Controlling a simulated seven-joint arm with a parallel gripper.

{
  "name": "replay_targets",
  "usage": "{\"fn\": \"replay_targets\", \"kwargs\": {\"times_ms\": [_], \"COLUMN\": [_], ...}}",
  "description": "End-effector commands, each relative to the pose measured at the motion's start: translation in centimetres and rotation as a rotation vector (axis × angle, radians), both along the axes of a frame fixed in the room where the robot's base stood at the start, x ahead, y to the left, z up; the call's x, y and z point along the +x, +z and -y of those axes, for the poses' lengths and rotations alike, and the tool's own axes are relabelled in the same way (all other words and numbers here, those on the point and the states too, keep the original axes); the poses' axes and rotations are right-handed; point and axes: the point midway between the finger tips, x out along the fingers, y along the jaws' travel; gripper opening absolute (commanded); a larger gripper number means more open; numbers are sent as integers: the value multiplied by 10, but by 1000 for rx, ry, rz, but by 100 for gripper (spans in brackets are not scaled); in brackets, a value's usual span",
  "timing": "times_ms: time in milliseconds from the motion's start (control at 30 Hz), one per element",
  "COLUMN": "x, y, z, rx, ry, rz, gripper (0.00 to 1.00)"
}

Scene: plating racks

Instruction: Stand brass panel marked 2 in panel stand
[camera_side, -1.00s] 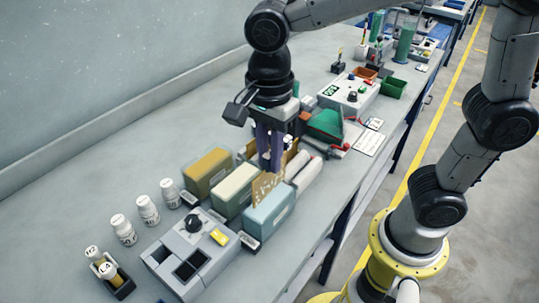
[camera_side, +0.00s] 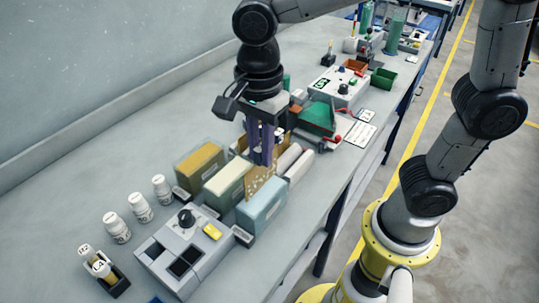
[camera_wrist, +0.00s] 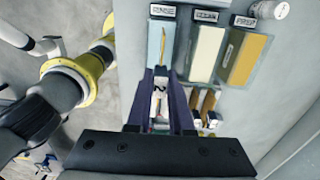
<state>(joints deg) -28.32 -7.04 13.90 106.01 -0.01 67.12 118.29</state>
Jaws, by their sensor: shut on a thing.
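My gripper (camera_side: 262,158) points down and is shut on the brass panel (camera_side: 256,183). In the side view the panel hangs upright by the cream and blue tanks; its lower edge is partly hidden. In the wrist view my gripper (camera_wrist: 160,88) holds a pale tag marked 2 (camera_wrist: 160,90) between its fingers, near the end of the blue tank. Other brass panels (camera_wrist: 207,103) stand beside it on the right in the wrist view. I cannot clearly make out the panel stand behind my fingers in the side view.
The blue tank (camera_side: 262,207), cream tank (camera_side: 228,185) and gold tank (camera_side: 200,163) stand in a row. Pale rollers (camera_side: 294,162) lie right of the gripper. A grey control box (camera_side: 184,250) and several white bottles (camera_side: 139,206) stand in front and left. The bench by the wall is clear.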

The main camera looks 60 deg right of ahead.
Motion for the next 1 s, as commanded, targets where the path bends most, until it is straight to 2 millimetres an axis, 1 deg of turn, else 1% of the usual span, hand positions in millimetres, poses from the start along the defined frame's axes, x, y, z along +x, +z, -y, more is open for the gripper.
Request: {"fn": "replay_targets", "kwargs": {"times_ms": [333, 433, 533, 567, 733, 867, 1000], "x": [0, 0, -1, 0, 9, 14, 17], "y": [0, 0, -1, -1, -2, -2, -2], "z": [0, 0, 2, 6, 44, 74, 104], "rx": [0, 0, -1, -1, -1, -1, 0], "ry": [11, 57, 141, 159, 207, 190, 137], "rz": [1, 1, -2, -2, -4, -4, -3], "gripper": [0, 0, 0, 0, 0, 0, 0]}}
